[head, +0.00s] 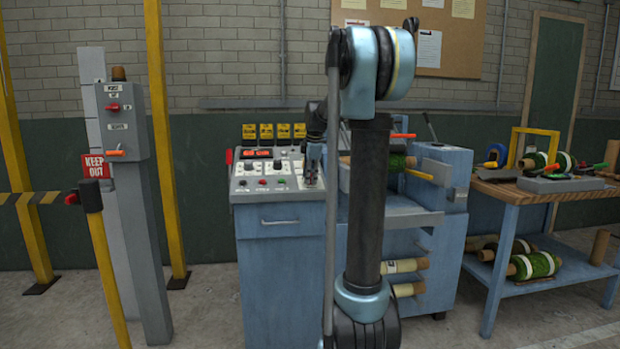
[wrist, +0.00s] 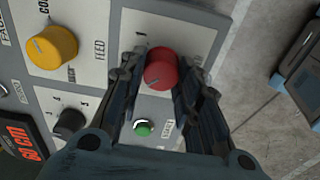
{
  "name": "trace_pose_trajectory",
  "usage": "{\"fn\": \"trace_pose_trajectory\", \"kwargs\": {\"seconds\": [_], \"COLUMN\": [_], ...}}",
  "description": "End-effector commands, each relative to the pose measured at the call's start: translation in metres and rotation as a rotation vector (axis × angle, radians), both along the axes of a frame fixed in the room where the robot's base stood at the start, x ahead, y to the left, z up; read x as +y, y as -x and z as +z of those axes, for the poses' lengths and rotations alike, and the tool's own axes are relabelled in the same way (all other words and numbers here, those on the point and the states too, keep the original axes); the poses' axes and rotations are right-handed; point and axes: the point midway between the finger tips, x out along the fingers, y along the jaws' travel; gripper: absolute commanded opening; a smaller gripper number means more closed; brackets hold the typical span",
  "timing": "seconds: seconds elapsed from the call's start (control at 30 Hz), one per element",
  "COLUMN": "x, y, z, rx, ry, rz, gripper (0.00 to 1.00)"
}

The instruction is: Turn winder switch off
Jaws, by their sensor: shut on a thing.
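A red rotary knob (wrist: 161,69) sits on a pale plate of the sloped control panel (head: 246,187). Numbers and a label near it are partly hidden, so I cannot read its setting. My gripper (wrist: 158,72) has a finger on each side of the red knob and is shut on it. In the head view my gripper (head: 313,176) reaches down to the right end of the panel and hides the knob there. A green button (wrist: 144,128) with a label lies just below the red knob, between the fingers.
A yellow knob (wrist: 53,47) marked FEED, a dark knob (wrist: 69,123) and a red-digit display (wrist: 20,143) lie left of my gripper. A blue machine (head: 443,170) with a green roll stands right of the panel. A grey switch post (head: 124,135) stands left. Floor shows beyond the panel's right edge.

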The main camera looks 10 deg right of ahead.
Motion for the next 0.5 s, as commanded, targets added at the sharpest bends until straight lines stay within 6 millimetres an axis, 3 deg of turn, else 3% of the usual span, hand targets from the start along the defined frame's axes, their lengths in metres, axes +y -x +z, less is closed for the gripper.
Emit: {"fn": "trace_pose_trajectory", "kwargs": {"seconds": [0.5], "x": [-0.0012], "y": [-0.0016], "z": [0.0011], "rx": [-0.004], "ry": [0.011], "rz": [0.025], "gripper": [0.07]}}
